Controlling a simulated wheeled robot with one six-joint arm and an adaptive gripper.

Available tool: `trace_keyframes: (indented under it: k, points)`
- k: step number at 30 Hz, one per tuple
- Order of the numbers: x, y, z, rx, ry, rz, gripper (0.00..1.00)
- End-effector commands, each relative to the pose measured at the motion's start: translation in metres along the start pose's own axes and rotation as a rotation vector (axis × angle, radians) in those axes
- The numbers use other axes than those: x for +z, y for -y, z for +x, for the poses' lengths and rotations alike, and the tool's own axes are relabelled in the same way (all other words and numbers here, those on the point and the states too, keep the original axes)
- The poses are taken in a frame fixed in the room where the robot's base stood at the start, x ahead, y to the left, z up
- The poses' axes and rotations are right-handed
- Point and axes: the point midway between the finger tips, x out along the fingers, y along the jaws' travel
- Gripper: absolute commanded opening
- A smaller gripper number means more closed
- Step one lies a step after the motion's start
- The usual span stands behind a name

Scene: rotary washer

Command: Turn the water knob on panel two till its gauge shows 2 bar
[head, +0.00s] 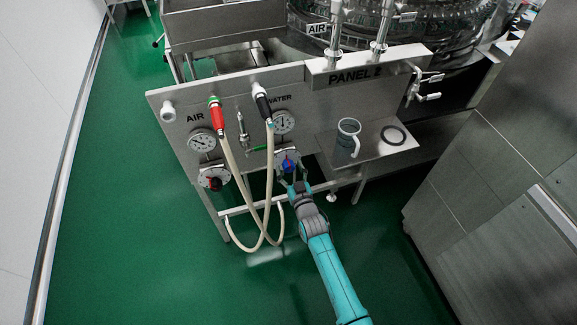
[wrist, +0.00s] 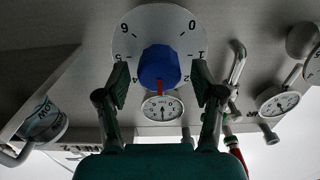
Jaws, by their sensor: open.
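Panel two (head: 350,92) is a grey metal plate labelled PANEL 2. The blue water knob (head: 288,162) is low on it, below the white WATER gauge (head: 283,121). In the wrist view the knob (wrist: 158,67) sits on a white numbered dial (wrist: 125,40), its red mark pointing down in the picture. The gauge (wrist: 162,108) shows beyond the knob; its needle looks roughly vertical, but the reading is too small to tell. My gripper (head: 291,178) is open, one finger on each side of the knob; contact is not clear.
Pale hoses (head: 265,205) hang close to my gripper's left. A mug (head: 348,135) and a black ring (head: 393,135) are on the shelf at right. Green floor is free in front.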

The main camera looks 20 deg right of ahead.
Motion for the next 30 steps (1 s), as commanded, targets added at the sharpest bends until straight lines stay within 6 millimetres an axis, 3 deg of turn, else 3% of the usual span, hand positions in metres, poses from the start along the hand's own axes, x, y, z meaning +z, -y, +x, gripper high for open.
trace_keyframes:
  k: [6, 15, 22, 30]
  points:
    - [-0.0005, 0.0000, 0.0138, 0.000, -0.001, 0.000, 0.67]
    - [-0.0001, 0.0000, 0.0148, 0.000, 0.000, 0.000, 0.67]
    - [-0.0002, 0.0000, 0.0148, 0.000, 0.000, 0.000, 0.10]
    - [-0.0002, 0.0001, 0.0148, 0.000, 0.000, -0.015, 0.07]
